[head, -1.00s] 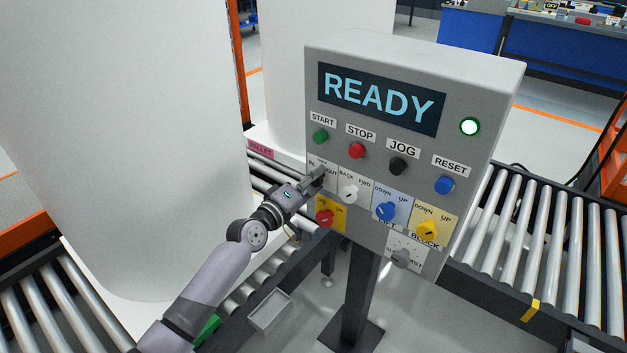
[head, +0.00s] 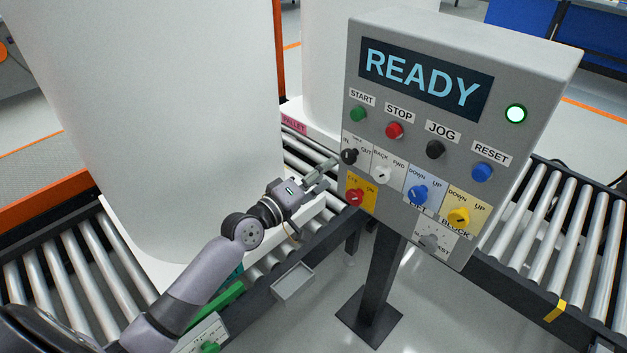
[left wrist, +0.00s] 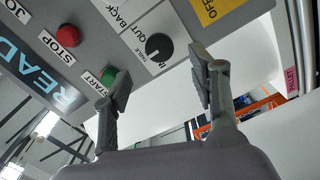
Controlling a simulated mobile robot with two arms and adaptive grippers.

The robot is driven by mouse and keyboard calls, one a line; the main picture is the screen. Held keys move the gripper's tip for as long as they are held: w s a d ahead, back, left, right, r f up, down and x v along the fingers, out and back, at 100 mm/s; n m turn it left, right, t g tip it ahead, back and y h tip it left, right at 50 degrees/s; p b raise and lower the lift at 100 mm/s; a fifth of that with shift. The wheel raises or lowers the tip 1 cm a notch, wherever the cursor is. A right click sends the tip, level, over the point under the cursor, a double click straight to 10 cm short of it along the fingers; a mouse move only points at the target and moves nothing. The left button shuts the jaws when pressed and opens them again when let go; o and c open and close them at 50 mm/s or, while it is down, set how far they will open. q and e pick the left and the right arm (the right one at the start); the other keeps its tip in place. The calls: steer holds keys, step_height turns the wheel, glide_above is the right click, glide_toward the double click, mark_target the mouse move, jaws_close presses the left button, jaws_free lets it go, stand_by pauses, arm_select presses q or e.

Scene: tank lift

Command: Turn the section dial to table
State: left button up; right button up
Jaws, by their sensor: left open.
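The section dial (head: 349,156) is a black knob on the grey control panel (head: 560,75), with IN and OUT labels around it and a small label above. In the left wrist view the dial (left wrist: 159,47) shows a pale mark on its face; I cannot tell exactly which label it points to. My left gripper (head: 326,172) is open and empty, just left of and below the dial, with a gap. In the left wrist view its fingers (left wrist: 160,88) stand apart, with the dial beyond the space between them. My right gripper is not in view.
The screen (head: 426,80) reads READY and a round lamp (head: 515,114) glows pale green. A tall white tank (head: 150,130) stands left.

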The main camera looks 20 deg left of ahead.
arm_select(q)
steer(key=shift+v, duration=1.6)
steer(key=s+a+f+m+g+y, duration=0.1)
steer(key=a+f+g+y, duration=0.1)
steer(key=f, duration=0.7)
steer(key=s+a+f+g+y, duration=0.1)
steer(key=f, duration=0.8)
steer(key=s+f+m+g+y, duration=0.15)
steer(key=s+f, duration=0.25)
steer(key=f, duration=0.4)
steer(key=s+a+f+m+g, duration=0.1)
steer(key=s+f+g, duration=0.1)
steer(key=s+f, duration=0.35)
steer(key=s+f+m+g+y, duration=0.1)
steer(key=s+f+g, duration=0.15)
steer(key=f, duration=0.65)
steer(key=s+d+f+m+g, duration=0.1)
steer(key=s+f+m+g, duration=0.1)
steer(key=s+f, duration=0.4)
steer(key=s+d+f+m+g, duration=0.2)
steer(key=s+f, duration=0.4)
steer(key=s, duration=1.1)
steer(key=s+d+f+m+g, duration=0.1)
steer(key=s+f+m+g, duration=0.2)
steer(key=s+f, duration=0.4)
steer(key=s+m, duration=0.1)
steer(key=s, duration=0.4)
steer(key=shift+s+d+y, duration=0.2)
steer(key=shift+d+y, duration=0.1)
steer(key=shift+y, duration=0.05)
